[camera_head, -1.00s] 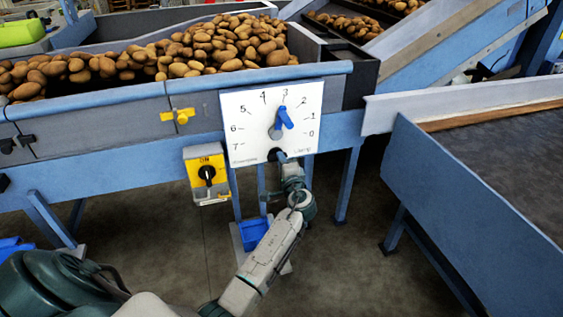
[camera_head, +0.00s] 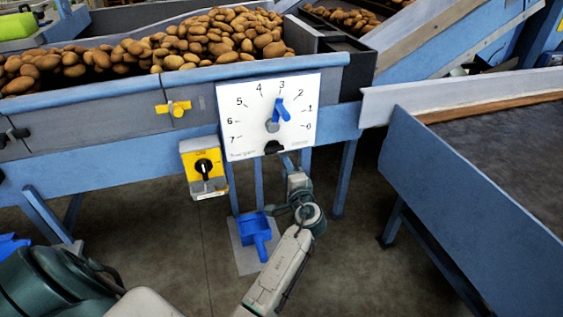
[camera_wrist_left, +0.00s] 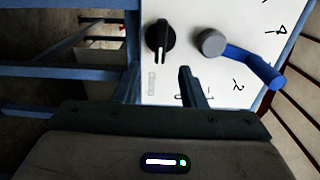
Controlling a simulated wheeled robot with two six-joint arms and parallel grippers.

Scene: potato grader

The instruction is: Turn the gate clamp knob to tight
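The gate clamp knob is a black knob (camera_head: 273,148) at the bottom edge of the white dial plate (camera_head: 240,110). In the left wrist view the clamp knob (camera_wrist_left: 160,40) shows whole, and its white line points down in the picture, toward the small lettering. My left gripper (camera_head: 296,166) is below and right of the knob, apart from it. In the wrist view its fingers (camera_wrist_left: 160,85) stand apart with nothing between them, and the knob lies beyond their tips. A blue lever (camera_head: 279,110) on the plate points near 3. My right gripper is not in view.
A yellow switch box (camera_head: 204,168) hangs left of the plate. A yellow latch (camera_head: 174,108) is on the bin wall. Potatoes (camera_head: 190,45) fill the bin above. A blue-sided table (camera_head: 465,200) stands at right.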

